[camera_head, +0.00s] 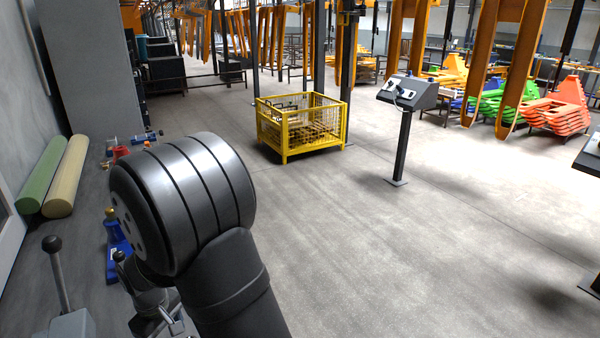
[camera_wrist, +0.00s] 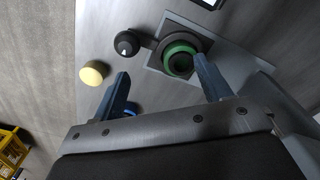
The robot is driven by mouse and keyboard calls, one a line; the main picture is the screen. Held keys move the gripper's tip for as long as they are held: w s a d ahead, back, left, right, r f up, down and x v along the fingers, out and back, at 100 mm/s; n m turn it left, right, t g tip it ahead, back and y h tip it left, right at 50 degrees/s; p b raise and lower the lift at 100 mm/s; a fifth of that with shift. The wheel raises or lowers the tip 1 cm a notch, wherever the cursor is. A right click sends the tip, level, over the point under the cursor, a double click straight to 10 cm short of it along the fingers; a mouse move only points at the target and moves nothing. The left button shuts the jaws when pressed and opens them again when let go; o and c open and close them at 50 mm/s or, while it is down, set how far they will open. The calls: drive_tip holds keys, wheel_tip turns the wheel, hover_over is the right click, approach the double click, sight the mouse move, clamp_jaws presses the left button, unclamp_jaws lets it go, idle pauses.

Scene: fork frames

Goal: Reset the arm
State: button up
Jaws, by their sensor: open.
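My gripper (camera_wrist: 160,66) shows in the wrist view with its two blue-grey fingers spread apart and nothing between them. It is over a grey control panel (camera_wrist: 100,50). A green ringed button (camera_wrist: 180,60) lies beyond the fingers, near the right one. A black knob (camera_wrist: 126,43) and a pale yellow button (camera_wrist: 94,73) are on the panel to the left. In the head view my arm fills the lower left, and I cannot make out the fingers there.
In the head view a yellow wire crate (camera_head: 300,128) stands on the floor ahead, with a control pedestal (camera_head: 403,130) to its right. Green and cream rolls (camera_head: 68,178) lie by the left wall. Orange forks (camera_head: 480,65) hang at the back. The middle floor is clear.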

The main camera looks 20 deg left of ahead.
drive_tip(key=w+d+r, duration=0.4)
drive_tip(key=d+r, duration=0.1)
drive_tip(key=d, duration=0.1)
drive_tip(key=w+a+f+m, duration=0.15)
drive_tip(key=w+a, duration=0.35)
drive_tip(key=a, duration=0.5)
drive_tip(key=w+a+m, duration=0.3)
drive_tip(key=w+a, duration=0.2)
drive_tip(key=a, duration=0.5)
drive_tip(key=s+a+f, duration=0.4)
drive_tip(key=a+f, duration=0.1)
drive_tip(key=a, duration=0.2)
drive_tip(key=shift+n, duration=0.25)
